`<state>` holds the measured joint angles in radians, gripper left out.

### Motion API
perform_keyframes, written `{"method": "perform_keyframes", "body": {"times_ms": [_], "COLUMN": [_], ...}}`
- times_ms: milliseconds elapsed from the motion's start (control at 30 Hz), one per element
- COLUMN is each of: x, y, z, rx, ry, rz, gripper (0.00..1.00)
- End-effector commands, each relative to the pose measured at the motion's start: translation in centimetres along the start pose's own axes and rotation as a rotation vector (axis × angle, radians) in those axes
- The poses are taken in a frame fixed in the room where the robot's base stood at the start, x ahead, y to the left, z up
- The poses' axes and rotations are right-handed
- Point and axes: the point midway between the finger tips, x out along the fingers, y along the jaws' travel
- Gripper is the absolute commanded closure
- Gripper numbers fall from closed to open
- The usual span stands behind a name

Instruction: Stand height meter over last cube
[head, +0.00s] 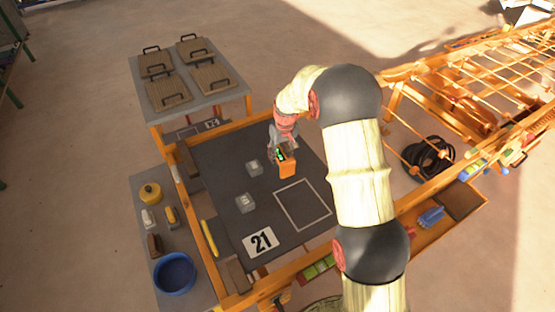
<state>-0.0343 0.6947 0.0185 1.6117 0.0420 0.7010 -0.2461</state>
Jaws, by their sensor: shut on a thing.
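My gripper (279,144) points down over the dark work surface (225,150). It is shut on an orange height meter (287,170), which has a small dark face with green marks. The meter is roughly upright; whether its lower end touches the surface I cannot tell. A pale grey cube (253,168) stands to the left of the meter, apart from it. A second pale cube (245,204) stands nearer, at the lower left. No cube shows under the meter; anything directly behind it is hidden.
A white square outline (303,205) lies bare at right of the surface, with a card marked 21 (260,242) near its front edge. An orange wooden frame (290,268) borders the surface. A side shelf holds a blue bowl (174,272). Boards with handles (190,72) lie on a table behind.

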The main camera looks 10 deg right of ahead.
Motion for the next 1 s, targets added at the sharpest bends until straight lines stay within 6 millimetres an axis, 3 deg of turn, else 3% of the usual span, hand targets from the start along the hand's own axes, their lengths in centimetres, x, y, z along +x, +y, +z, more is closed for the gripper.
{"method": "perform_keyframes", "body": {"times_ms": [467, 733, 1000], "x": [5.0, 9.2, 10.3], "y": [4.0, 5.5, 6.0], "z": [-7.1, -9.3, -10.2], "rx": [0.000, 0.000, -0.001], "ry": [0.005, 0.003, 0.005], "rz": [0.001, 0.001, 0.002], "gripper": [0.98, 0.98, 0.98]}}
